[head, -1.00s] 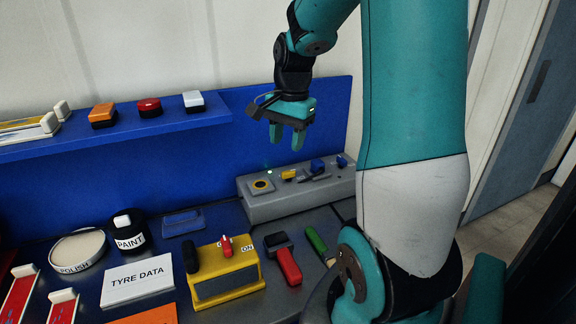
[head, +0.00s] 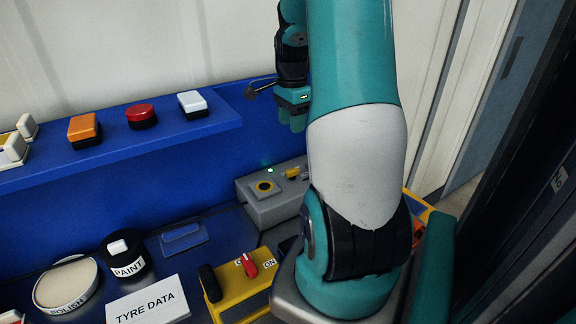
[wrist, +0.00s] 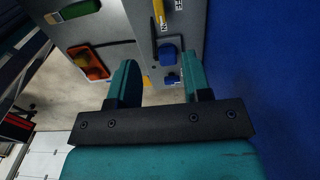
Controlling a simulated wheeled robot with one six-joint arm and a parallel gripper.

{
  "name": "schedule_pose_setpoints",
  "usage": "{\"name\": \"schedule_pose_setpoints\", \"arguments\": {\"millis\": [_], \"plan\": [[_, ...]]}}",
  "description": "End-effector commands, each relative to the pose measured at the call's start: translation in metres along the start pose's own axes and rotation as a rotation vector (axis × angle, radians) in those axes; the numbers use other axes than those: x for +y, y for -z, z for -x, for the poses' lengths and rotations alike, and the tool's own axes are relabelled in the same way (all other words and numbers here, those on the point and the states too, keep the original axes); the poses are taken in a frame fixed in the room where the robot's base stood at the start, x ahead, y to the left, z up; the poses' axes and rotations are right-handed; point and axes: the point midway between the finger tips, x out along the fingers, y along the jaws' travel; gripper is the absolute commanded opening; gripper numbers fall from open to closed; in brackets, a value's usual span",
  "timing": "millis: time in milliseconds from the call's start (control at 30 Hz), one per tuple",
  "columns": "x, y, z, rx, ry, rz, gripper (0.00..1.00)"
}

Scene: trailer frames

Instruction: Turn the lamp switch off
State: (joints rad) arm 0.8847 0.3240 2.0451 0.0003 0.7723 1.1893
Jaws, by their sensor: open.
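A grey control panel (head: 257,214) stands against the blue back wall, with a round yellow-ringed button (head: 265,186), a yellow lever (head: 292,172) and a green light. My arm hides its right part in the head view. A yellow box (head: 236,303) in front carries a red switch (head: 249,265) beside an ON label. I cannot tell for certain which control is the lamp switch. My gripper (head: 292,122) is open above the panel, partly hidden by my arm. In the wrist view, my gripper (wrist: 160,65) has a blue switch (wrist: 168,55) and a smaller blue switch (wrist: 172,79) between its fingers' outlines.
A blue shelf (head: 165,142) at left holds orange, red and white buttons. A paint pot (head: 127,262), a polish tin (head: 66,285) and a TYRE DATA card (head: 148,304) sit on the bench. An orange tray (wrist: 73,52) shows in the wrist view.

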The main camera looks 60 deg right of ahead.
Motion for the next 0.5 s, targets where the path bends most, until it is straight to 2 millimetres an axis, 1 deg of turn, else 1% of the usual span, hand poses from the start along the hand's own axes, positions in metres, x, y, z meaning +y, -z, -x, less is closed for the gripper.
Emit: {"name": "schedule_pose_setpoints", "arguments": {"millis": [33, 300, 500], "plan": [[0.001, 0.002, -0.011, -0.003, -0.006, -0.003, 0.45], [0.002, 0.003, -0.073, -0.003, -0.007, -0.005, 0.45], [0.002, 0.002, -0.115, -0.003, -0.006, -0.003, 0.45]]}}
